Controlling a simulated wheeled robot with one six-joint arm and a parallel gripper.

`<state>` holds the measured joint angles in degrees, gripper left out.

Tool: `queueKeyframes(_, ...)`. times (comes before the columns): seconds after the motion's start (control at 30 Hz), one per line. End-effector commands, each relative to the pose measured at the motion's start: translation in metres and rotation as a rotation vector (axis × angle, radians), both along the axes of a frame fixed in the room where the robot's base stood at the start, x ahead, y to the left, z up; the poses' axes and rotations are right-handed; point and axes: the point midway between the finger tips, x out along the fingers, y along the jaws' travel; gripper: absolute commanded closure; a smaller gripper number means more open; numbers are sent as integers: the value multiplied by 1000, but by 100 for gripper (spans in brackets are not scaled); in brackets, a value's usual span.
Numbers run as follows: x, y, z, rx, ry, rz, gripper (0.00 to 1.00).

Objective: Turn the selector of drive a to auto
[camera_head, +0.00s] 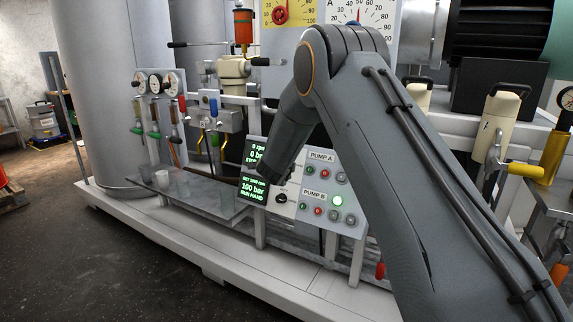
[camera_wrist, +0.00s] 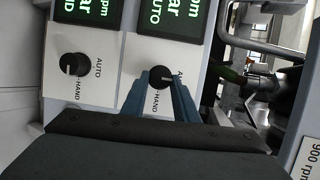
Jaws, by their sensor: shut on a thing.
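In the wrist view the drive panel holds two round black selector knobs with AUTO and HAND labels. My gripper (camera_wrist: 160,95) has its blue fingers closed around the right selector (camera_wrist: 161,78), taken as drive A's. Its white mark points right, toward AUTO, and the display (camera_wrist: 172,17) above it reads AUTO. In the head view my forearm hides the upper selector and the fingers; the lower selector (camera_head: 282,198) shows under a display reading RUN HAND (camera_head: 253,190).
A grey shelf (camera_head: 205,197) with a white cup juts out at left. Valves and gauges stand behind.

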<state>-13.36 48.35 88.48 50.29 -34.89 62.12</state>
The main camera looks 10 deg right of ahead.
Motion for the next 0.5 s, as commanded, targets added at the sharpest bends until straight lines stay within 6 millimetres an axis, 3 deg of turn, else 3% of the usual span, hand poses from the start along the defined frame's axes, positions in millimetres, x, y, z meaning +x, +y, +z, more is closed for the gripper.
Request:
queueKeyframes(0.17, 0, 1, 1, -1, -1, 2, 95)
queueKeyframes(0.2, 0, 1, 1, -1, -1, 2, 71)
queueKeyframes(0.3, 0, 1, 1, 0, -1, 2, 55)
queueKeyframes(0.5, 0, 0, 0, 0, -1, 1, 54)
